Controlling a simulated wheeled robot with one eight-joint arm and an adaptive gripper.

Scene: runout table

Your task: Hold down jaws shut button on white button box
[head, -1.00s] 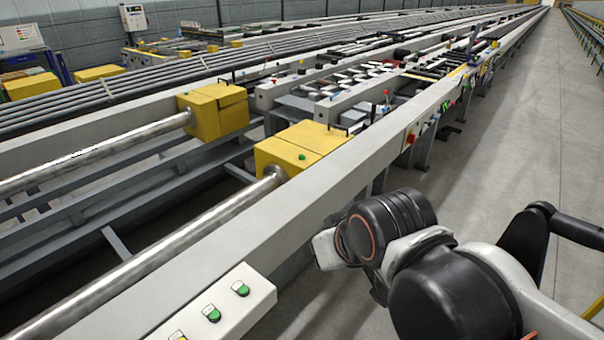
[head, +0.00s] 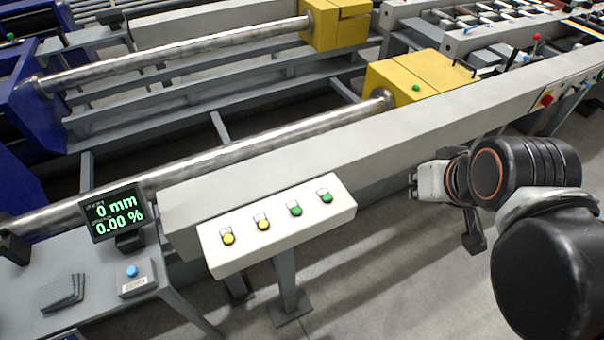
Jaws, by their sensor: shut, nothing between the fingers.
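The white button box (head: 278,231) stands on a post beside the long grey beam in the head view. Its sloping top carries two yellow buttons, one at the left end (head: 229,240) and one beside it (head: 264,225), then two green buttons (head: 296,210) and (head: 327,197) towards the right end. Each has a small label above it, too small to read. My gripper (head: 414,188) is to the right of the box, apart from it and beside the beam. It is shut and empty. Its fingertips are small and partly turned from view.
The grey beam (head: 400,137) runs behind the box. A yellow jaw block (head: 418,78) with a green button sits beyond it. Floor is clear below my arm.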

